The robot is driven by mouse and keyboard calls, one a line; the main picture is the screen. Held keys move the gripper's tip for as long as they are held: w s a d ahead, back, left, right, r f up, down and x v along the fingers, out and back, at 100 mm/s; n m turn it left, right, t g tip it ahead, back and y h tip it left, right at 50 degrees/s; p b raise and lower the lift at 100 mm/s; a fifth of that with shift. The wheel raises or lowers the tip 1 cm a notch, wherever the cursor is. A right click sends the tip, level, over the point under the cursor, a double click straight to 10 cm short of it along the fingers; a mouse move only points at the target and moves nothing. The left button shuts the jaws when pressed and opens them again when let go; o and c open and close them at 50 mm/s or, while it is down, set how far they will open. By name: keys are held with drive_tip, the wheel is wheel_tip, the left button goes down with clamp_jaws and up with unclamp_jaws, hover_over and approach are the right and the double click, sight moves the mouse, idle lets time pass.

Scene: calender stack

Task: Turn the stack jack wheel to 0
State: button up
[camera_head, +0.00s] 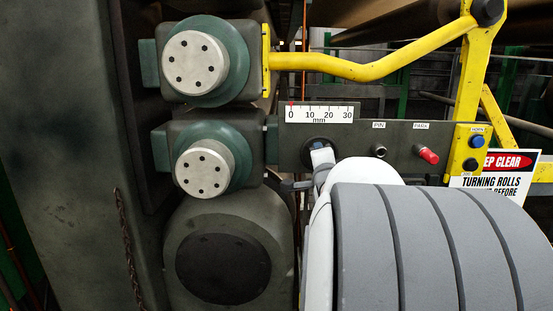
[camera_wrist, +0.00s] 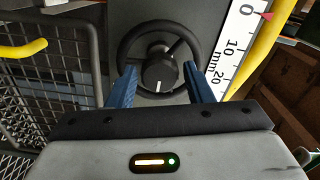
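The stack jack wheel (camera_wrist: 160,28) is a black three-spoke handwheel with a round hub (camera_wrist: 159,72) bearing a white mark, seen in the wrist view. In the head view the wheel (camera_head: 306,145) is mostly hidden behind my gripper (camera_head: 319,157). In the wrist view my gripper (camera_wrist: 160,67) is open, its blue fingers apart on either side of the hub, over the wheel's rim area. I cannot tell whether they touch it. The white mm scale (camera_head: 319,114) reads 0 to 30, with its red pointer at 0. It also shows in the wrist view (camera_wrist: 233,50), pointer near 0.
Right of the wheel on the grey panel are a PIN knob (camera_head: 380,151), a red PARK knob (camera_head: 428,155) and a blue HORN button (camera_head: 477,141). A yellow guard rail (camera_head: 365,70) runs above. Green-flanged roll ends (camera_head: 205,170) stand left.

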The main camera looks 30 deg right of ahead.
drive_tip(key=shift+o, duration=1.1)
drive_tip(key=p+v, duration=0.1)
drive_tip(key=v, duration=0.7)
drive_tip(key=shift+w, duration=0.1)
